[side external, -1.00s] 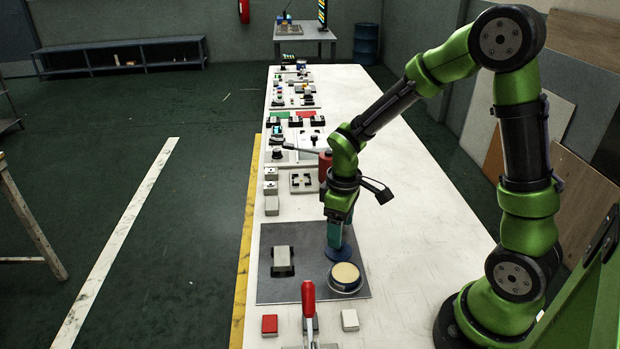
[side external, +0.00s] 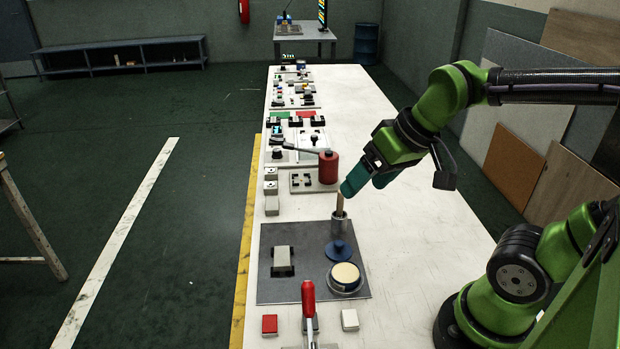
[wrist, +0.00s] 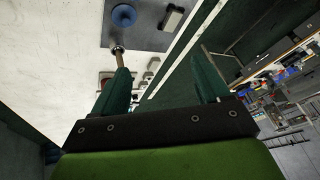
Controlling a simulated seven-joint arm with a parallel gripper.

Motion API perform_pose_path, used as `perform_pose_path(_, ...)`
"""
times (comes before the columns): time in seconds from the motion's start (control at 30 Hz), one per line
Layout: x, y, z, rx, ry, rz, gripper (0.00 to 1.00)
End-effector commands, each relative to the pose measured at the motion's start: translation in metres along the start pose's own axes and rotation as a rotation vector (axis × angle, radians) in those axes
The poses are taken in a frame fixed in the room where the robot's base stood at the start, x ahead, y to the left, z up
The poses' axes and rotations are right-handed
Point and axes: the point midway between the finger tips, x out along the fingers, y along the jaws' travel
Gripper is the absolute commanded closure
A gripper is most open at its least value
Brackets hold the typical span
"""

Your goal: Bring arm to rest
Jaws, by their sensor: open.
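My gripper (side external: 364,188) hangs tilted above the bench's right part, its two teal fingers pointing down and left. In the wrist view the fingers (wrist: 160,66) stand wide apart with nothing between them. A wooden-handled tool (side external: 340,202) stands upright in a small metal cup (side external: 338,216) at the grey plate's far right corner. One finger overlaps it in the side view; I cannot tell whether they touch. A round blue piece (side external: 340,251) sits on the grey plate (side external: 300,237), apart from the gripper.
A round cream-topped dish (side external: 345,277) and a grey block (side external: 282,258) rest on the plate. A red-handled clamp (side external: 308,296) stands in front; a red cylinder (side external: 328,167) stands behind. Several small stations line the bench's left side. The white bench top (side external: 425,230) at right is clear.

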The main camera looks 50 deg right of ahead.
Motion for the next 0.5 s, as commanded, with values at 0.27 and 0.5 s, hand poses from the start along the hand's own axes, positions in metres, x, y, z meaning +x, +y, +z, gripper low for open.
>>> perform_pose_path(0.27,-0.020,-0.007,0.014,0.131,0.102,-0.084,0.25)
perform_pose_path(0.5,-0.020,-0.007,0.014,0.132,0.101,-0.084,0.25)
